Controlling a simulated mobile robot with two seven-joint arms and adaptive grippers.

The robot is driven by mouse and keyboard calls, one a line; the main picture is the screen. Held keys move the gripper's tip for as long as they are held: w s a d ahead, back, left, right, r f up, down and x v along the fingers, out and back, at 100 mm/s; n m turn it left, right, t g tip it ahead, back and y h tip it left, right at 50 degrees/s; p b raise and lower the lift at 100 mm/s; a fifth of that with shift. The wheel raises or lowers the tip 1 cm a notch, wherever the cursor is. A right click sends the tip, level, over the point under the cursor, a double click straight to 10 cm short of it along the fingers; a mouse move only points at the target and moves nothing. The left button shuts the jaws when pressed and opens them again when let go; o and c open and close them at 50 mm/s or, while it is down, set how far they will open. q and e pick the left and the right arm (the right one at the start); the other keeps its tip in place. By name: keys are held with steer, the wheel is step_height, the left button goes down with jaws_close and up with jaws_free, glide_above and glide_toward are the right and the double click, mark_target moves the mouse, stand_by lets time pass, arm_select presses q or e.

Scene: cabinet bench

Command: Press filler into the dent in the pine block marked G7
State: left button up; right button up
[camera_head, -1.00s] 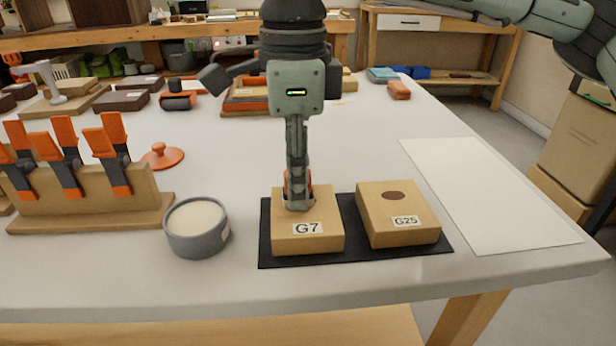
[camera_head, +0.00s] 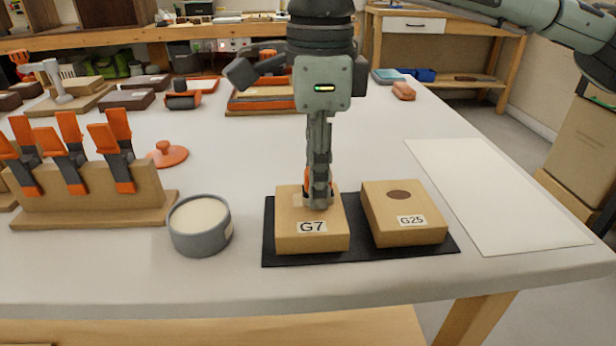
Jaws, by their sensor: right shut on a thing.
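The pine block marked G7 (camera_head: 312,238) sits on a black mat (camera_head: 380,252). A pale patch (camera_head: 298,200) shows on its top, left of my fingers; no dark dent shows there, and part of the top is hidden by my gripper. My right gripper (camera_head: 318,198) points down over the right part of that block, shut on a small orange tool (camera_head: 307,183), mostly hidden between the fingers. I cannot tell whether the tool touches the wood. A round grey tub of cream-coloured filler (camera_head: 200,239) stands open to the left of the mat. My left gripper is not in view.
A second block, G25 (camera_head: 405,232), with a dark oval dent, sits beside G7. A wooden rack (camera_head: 90,203) of orange-handled tools stands at left, an orange lid (camera_head: 167,155) behind the tub. A white sheet (camera_head: 495,195) lies flat at right.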

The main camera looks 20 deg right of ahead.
steer(key=shift+f, duration=0.1)
steer(key=shift+w+a, duration=0.15)
steer(key=shift+a, duration=0.4)
steer(key=shift+w+a, duration=0.15)
steer(key=shift+a, duration=0.4)
steer(key=shift+r+p, duration=1.75)
steer(key=shift+r, duration=1.4)
